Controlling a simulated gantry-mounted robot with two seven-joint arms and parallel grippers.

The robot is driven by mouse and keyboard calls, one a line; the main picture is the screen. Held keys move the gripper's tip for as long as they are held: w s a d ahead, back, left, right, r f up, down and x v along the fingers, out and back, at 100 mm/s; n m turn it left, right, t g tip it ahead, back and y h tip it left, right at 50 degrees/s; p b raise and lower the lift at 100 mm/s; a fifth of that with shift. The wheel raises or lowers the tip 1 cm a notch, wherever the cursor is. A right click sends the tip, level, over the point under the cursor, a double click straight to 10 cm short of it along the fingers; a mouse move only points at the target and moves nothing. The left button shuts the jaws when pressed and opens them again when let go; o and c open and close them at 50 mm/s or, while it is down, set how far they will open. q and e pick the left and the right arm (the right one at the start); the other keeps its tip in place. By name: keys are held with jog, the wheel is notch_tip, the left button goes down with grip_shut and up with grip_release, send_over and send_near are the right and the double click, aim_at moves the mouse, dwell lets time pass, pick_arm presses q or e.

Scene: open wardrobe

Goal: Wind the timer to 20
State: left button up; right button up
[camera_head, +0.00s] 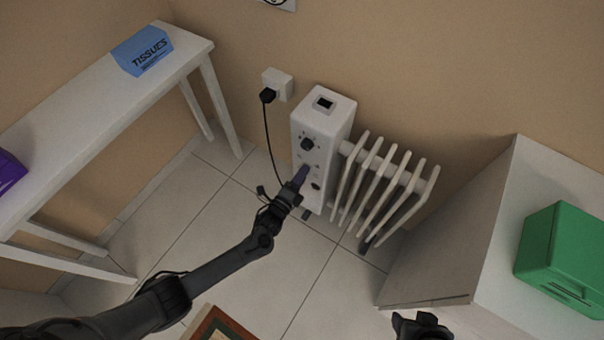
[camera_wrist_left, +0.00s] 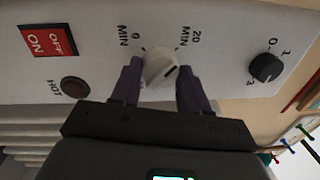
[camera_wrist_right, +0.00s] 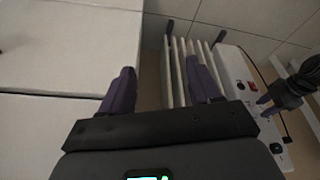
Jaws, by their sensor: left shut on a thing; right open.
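The timer knob (camera_wrist_left: 160,68) is pale and sits on the white heater panel (camera_wrist_left: 100,20), between the printed labels 0 MIN and 20 MIN. A dark mark shows on its right part in the left wrist view; its exact reading is unclear. My left gripper (camera_wrist_left: 160,85) is shut on the knob, a purple finger on each side. In the head view the left gripper (camera_head: 301,176) reaches the panel's front and hides the knob. My right gripper (camera_wrist_right: 163,90) is open and empty, away from the panel; its arm shows at the bottom of the head view (camera_head: 422,325).
The panel also carries a black dial (camera_wrist_left: 265,67), a red ON/OFF switch (camera_wrist_left: 47,41) and a HOT lamp (camera_wrist_left: 75,87). The heater's fins (camera_head: 385,185) stand right of it. A cord (camera_head: 267,135) runs to the wall socket. A shelf (camera_head: 100,110) stands left, a green box (camera_head: 562,255) right.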

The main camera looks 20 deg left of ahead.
pick_arm(q)
jog(key=shift+m, duration=0.7)
jog(key=o, duration=1.1)
jog(key=shift+c, duration=0.2)
jog(key=p+v, duration=0.4)
jog(key=v, duration=0.6)
jog(key=shift+s, duration=0.4)
